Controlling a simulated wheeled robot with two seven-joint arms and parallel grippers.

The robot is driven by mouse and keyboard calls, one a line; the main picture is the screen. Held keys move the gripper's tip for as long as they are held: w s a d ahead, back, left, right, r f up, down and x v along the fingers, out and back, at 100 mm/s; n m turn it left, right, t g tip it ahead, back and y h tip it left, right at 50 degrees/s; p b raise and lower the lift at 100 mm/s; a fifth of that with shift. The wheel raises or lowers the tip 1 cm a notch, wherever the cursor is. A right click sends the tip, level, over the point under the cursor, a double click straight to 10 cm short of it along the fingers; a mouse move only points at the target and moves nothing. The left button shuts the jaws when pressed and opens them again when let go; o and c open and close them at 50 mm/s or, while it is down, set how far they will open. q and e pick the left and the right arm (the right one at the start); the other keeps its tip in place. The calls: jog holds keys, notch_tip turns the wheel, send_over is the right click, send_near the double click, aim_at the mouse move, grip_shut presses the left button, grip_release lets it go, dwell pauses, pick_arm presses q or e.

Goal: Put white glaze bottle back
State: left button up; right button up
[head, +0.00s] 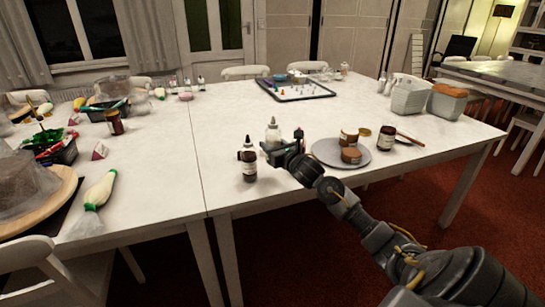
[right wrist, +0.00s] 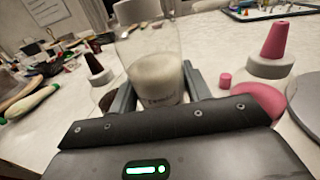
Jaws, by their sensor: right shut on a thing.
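The white glaze bottle (head: 273,131) is at the middle of the white table, near the seam. In the right wrist view the clear bottle with white contents (right wrist: 157,78) stands between the two fingers. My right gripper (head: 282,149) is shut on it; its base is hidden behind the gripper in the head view. A dark brown bottle with a black cap (head: 249,164) stands just left of the gripper; its dark nozzle shows in the right wrist view (right wrist: 95,66). A bottle with a pink nozzle (right wrist: 274,42) stands to the right. My left gripper is not in view.
A grey round plate (head: 325,157) with brown items lies right of the gripper, beside a dark jar (head: 386,139). A framed board (head: 295,94) lies farther back. The left table holds black baskets and a green-tipped piping bag (head: 100,190). The table centre behind is clear.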

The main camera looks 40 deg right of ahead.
jog(key=shift+w+d+f, duration=0.35)
jog(key=shift+w+f, duration=0.05)
jog(key=shift+f, duration=0.15)
jog(key=shift+w+d+f, duration=0.3)
jog(key=shift+w+f, duration=0.1)
jog(key=shift+f, duration=0.1)
jog(key=f, duration=0.3)
jog(key=shift+w+d+f, duration=0.1)
jog(key=shift+w, duration=0.1)
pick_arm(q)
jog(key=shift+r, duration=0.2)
pick_arm(e)
jog(key=shift+f, duration=0.2)
jog(key=shift+f, duration=0.15)
jog(key=o, duration=0.7)
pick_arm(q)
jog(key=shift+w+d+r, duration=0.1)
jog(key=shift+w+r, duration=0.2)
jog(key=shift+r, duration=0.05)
